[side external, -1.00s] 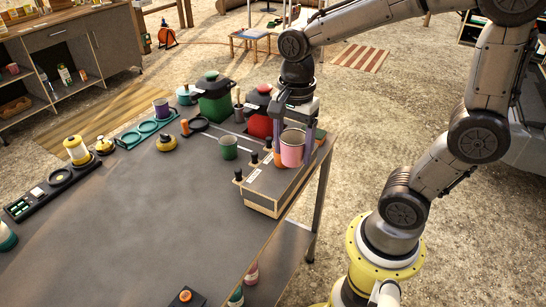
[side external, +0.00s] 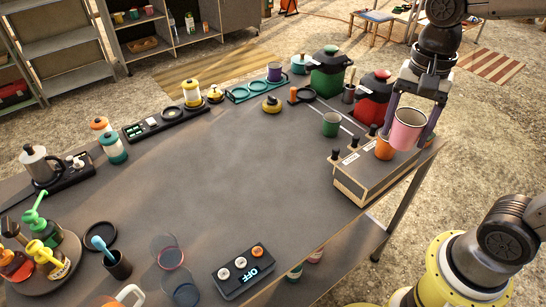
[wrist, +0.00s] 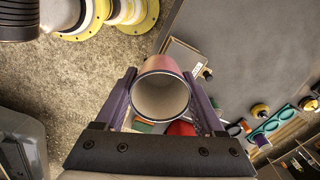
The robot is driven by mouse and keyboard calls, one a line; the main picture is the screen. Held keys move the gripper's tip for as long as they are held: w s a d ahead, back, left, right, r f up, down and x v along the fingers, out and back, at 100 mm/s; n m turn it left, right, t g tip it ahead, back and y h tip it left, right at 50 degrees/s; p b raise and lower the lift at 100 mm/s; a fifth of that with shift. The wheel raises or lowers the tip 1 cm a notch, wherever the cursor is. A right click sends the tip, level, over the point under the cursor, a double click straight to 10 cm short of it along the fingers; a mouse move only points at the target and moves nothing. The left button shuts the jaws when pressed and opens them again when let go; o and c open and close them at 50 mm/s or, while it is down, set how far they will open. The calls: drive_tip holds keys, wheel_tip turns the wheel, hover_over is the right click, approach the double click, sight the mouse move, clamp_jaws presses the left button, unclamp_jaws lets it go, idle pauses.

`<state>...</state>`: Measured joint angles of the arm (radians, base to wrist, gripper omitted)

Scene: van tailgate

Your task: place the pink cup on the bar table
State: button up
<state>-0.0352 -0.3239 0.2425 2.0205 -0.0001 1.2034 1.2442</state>
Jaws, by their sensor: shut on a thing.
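The pink cup (side external: 407,132) is upright between the fingers of my gripper (side external: 411,122), which is shut on it. It is held near the right end of the grey-topped table (side external: 240,170), by the wooden box with black knobs (side external: 370,180). An orange cup (side external: 384,149) sits just left of and below the pink cup. In the wrist view the pink cup's open mouth (wrist: 160,97) faces the camera and looks empty. The cup hides what lies directly beneath it. I cannot tell its exact height.
A green cup (side external: 331,124), a red canister (side external: 371,98) and a green canister (side external: 328,75) stand near the held cup. An OFF panel (side external: 243,270) lies at the front. The table's middle is clear.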

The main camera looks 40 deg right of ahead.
drive_tip(key=w+a+f+n, duration=0.3)
drive_tip(key=w+a+n, duration=0.3)
drive_tip(key=w+a, duration=0.2)
drive_tip(key=n, duration=0.3)
hover_over(241, 210)
drive_tip(key=f, duration=1.5)
drive_tip(key=shift+s+d, duration=0.3)
drive_tip(key=shift+s, duration=0.05)
drive_tip(key=shift+w+a+f, duration=0.3)
drive_tip(key=shift+w+f, duration=0.1)
drive_tip(key=shift+f, duration=1.7)
drive_tip(key=shift+f, duration=0.15)
drive_tip(key=o, duration=1.4)
